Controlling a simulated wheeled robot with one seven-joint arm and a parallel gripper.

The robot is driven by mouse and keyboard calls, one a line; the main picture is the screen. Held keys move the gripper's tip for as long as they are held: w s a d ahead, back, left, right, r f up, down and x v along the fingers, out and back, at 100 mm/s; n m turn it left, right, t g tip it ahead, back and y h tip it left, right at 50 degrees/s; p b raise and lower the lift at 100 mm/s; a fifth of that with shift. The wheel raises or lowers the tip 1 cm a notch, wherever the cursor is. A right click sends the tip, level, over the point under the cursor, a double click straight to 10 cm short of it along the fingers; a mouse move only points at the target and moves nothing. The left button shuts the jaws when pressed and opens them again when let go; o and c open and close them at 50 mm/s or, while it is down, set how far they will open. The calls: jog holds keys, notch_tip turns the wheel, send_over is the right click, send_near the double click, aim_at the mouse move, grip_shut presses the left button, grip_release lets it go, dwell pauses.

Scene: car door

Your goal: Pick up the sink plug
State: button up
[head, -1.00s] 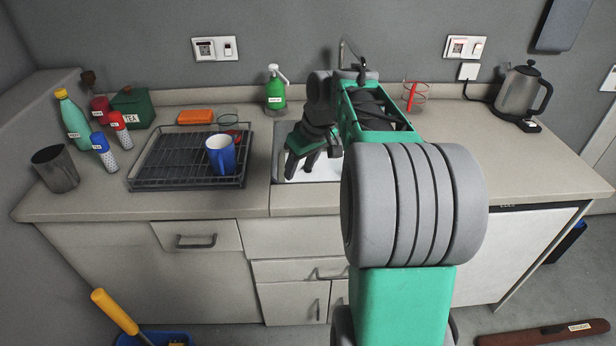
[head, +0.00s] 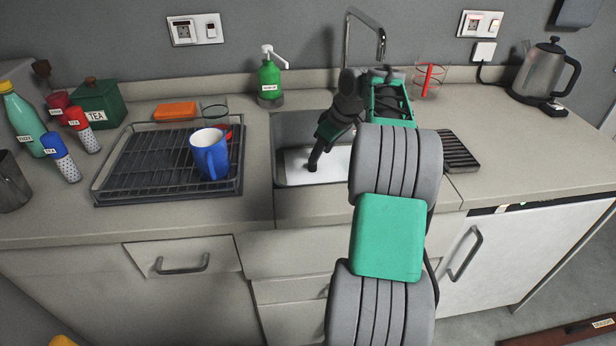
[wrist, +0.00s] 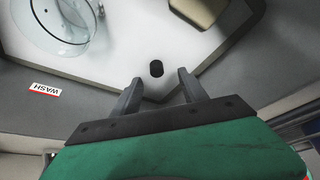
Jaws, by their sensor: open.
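A small dark, short round piece, which looks like the sink plug (wrist: 156,68), lies on the white sink floor (wrist: 172,40) in the wrist view. My gripper (wrist: 158,84) is open and empty, its fingers on either side below the plug in the picture. The plug shows just beyond the gap between the fingertips, and no contact shows. In the head view my gripper (head: 313,163) points down into the sink (head: 279,178). The plug cannot be made out there, and my arm covers the sink's right part.
A clear glass vessel (wrist: 62,25) and a beige block (wrist: 198,10) are near the plug in the wrist view. The tap (head: 380,45) rises behind the sink. A dish rack (head: 125,175) with a blue mug (head: 210,155) stands left, and a slatted drainer (head: 458,152) right.

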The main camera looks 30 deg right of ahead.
aim_at(312, 171)
jog(key=x, duration=0.3)
jog(key=b+x, duration=0.1)
jog(key=x, duration=0.2)
jog(key=b+x, duration=0.1)
jog(key=x, duration=0.2)
jog(key=shift+w+d, duration=0.35)
jog(key=shift+c, duration=0.3)
grip_shut()
